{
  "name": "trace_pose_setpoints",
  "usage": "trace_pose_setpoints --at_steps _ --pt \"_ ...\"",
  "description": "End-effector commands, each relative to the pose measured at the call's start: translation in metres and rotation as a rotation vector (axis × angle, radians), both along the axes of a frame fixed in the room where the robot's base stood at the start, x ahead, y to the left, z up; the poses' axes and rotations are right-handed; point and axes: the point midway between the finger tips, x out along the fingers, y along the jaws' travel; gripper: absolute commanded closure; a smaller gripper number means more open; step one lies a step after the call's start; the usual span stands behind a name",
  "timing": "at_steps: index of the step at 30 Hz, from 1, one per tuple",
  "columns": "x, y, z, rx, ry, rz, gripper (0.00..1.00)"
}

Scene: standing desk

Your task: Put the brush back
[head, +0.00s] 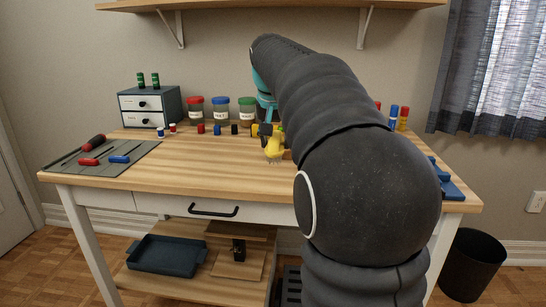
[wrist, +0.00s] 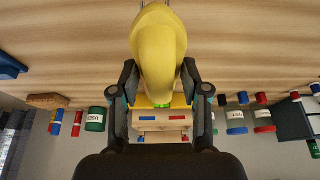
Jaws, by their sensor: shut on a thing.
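The yellow brush (head: 274,147) is over the back middle of the desk in the head view, its pale end pointing down. In the wrist view the brush (wrist: 158,55) fills the space between the fingers. My gripper (wrist: 158,80) is shut on it. In the head view my gripper (head: 266,128) is small and partly hidden by my arm. A wooden rack (wrist: 163,122) with blue and red marks shows just beyond the brush in the wrist view; my arm hides most of it in the head view. I cannot tell whether the brush touches the desk.
Lidded jars (head: 220,106) and small coloured caps line the desk's back. A drawer box (head: 150,107) stands at the back left, above a grey mat (head: 105,155) with screwdrivers. Blue and red bottles (head: 398,117) and a blue tool (head: 447,183) are at the right. The front middle is clear.

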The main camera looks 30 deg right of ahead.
Motion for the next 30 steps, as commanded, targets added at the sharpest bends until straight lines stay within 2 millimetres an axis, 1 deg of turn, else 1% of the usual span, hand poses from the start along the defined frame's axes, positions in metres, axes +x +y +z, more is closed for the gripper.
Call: trace_pose_setpoints --at_steps 1,5,13,25,26,27,28,29,30 --pt "0.002 0.003 -0.002 -0.001 0.000 0.002 0.87" --pt "0.003 0.004 -0.007 0.000 0.000 -0.001 0.87" --pt "0.002 0.004 -0.041 0.000 0.000 -0.001 0.87" --pt "0.002 0.004 -0.046 0.000 0.000 -0.001 0.87" --pt "0.002 0.004 -0.046 0.000 0.000 -0.001 0.49" --pt "0.002 0.004 -0.046 0.000 0.000 -0.001 0.39" --pt "0.002 0.004 -0.046 0.000 0.000 -0.001 0.32" --pt "0.002 0.004 -0.046 0.000 0.000 -0.001 0.29" --pt "0.002 0.004 -0.046 0.000 0.000 -0.001 0.29"
